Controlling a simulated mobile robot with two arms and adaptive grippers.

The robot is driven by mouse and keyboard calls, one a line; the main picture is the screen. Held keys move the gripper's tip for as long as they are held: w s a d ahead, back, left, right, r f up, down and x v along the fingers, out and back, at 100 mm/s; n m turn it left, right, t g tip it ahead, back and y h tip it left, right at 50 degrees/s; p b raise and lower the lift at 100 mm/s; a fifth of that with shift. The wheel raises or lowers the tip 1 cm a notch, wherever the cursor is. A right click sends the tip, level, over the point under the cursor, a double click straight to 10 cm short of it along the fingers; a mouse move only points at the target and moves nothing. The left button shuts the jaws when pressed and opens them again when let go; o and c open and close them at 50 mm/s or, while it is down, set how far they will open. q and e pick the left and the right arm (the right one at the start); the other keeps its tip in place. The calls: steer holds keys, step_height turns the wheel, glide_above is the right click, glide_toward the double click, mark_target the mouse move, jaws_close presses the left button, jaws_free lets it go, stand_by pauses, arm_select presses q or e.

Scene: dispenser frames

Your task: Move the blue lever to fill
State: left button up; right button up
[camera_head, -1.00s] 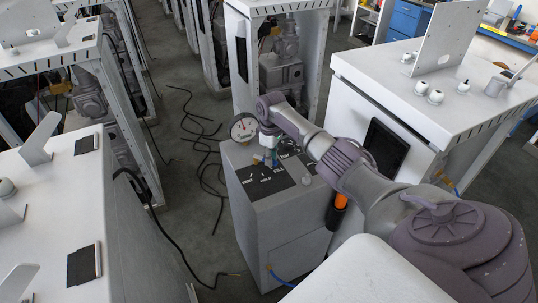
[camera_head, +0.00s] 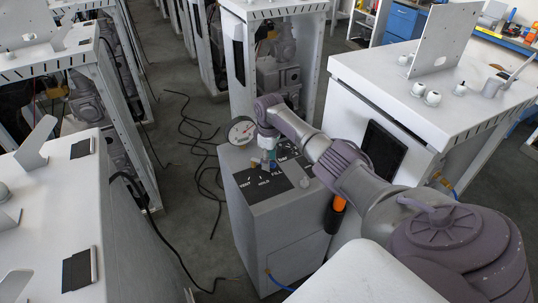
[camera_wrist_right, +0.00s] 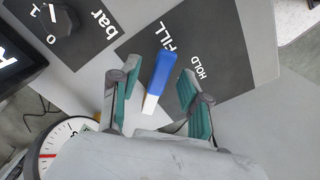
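The blue lever (camera_wrist_right: 160,76) shows in the right wrist view, with a blue handle and a whitish lower end. It lies over the dark label panel (camera_wrist_right: 228,45), its blue end near the word FILL; HOLD is to its right. My right gripper (camera_wrist_right: 160,100) is open, one teal-padded finger on each side of the lever, with visible gaps to both. In the head view my right gripper (camera_head: 268,158) points down over the top of the grey dispenser box (camera_head: 290,215), by the VENT, HOLD, FILL panel (camera_head: 258,184). The lever is hard to make out there. My left gripper is not in view.
A round gauge (camera_head: 241,130) stands at the box's back left, close to my right gripper. A black knob (camera_wrist_right: 62,18) with a bar scale is nearby. A white cabinet (camera_head: 430,90) stands to the right. Black cables (camera_head: 195,125) lie on the floor at left.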

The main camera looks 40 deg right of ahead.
steer(key=shift+r, duration=0.25)
step_height(320, 180, up, 12)
steer(key=shift+f, duration=0.25)
steer(key=shift+s+f, duration=0.1)
stand_by(0.5)
